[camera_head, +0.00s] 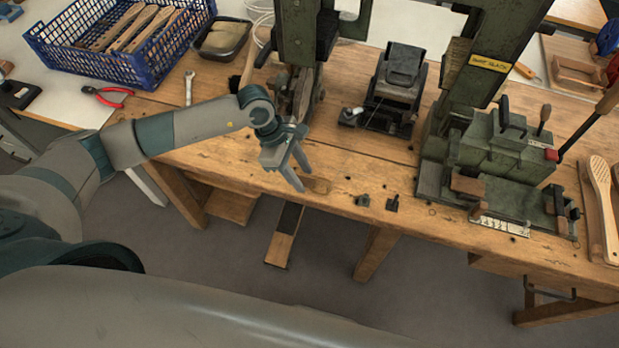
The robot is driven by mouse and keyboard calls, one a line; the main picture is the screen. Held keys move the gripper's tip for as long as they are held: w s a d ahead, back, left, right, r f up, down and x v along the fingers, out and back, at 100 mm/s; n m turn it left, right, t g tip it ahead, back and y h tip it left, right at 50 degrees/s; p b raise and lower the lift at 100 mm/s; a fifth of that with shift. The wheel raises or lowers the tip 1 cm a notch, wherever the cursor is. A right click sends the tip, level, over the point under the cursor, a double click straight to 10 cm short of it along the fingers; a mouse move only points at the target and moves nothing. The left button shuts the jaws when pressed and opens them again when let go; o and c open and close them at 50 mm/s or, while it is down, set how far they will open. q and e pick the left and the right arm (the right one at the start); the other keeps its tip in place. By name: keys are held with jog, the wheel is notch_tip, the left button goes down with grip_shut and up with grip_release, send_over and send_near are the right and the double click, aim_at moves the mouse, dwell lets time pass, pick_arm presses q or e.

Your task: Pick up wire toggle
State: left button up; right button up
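My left gripper (304,180) hangs over the front part of the wooden bench, its two fingers apart and nothing seen between them. No part is clearly marked as the wire toggle. A small dark piece with a pale end (350,115) sits beside the black machine (398,80), to the right of and behind my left gripper. Two small dark pieces, one on the left (362,200) and one on the right (392,203), stand near the bench's front edge, right of the gripper. My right gripper is not in view.
A green machine (505,145) with levers fills the bench's right side, and a green upright (298,30) stands behind my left gripper. A blue crate (120,75), red pliers (108,96) and a wrench (189,87) lie left. Bare wood (350,165) lies right of the gripper.

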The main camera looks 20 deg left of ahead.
pick_arm(q)
jog(key=shift+d+f, duration=0.1)
jog(key=shift+f, duration=0.15)
grip_shut()
jog(key=shift+r, duration=0.1)
dwell(0.3)
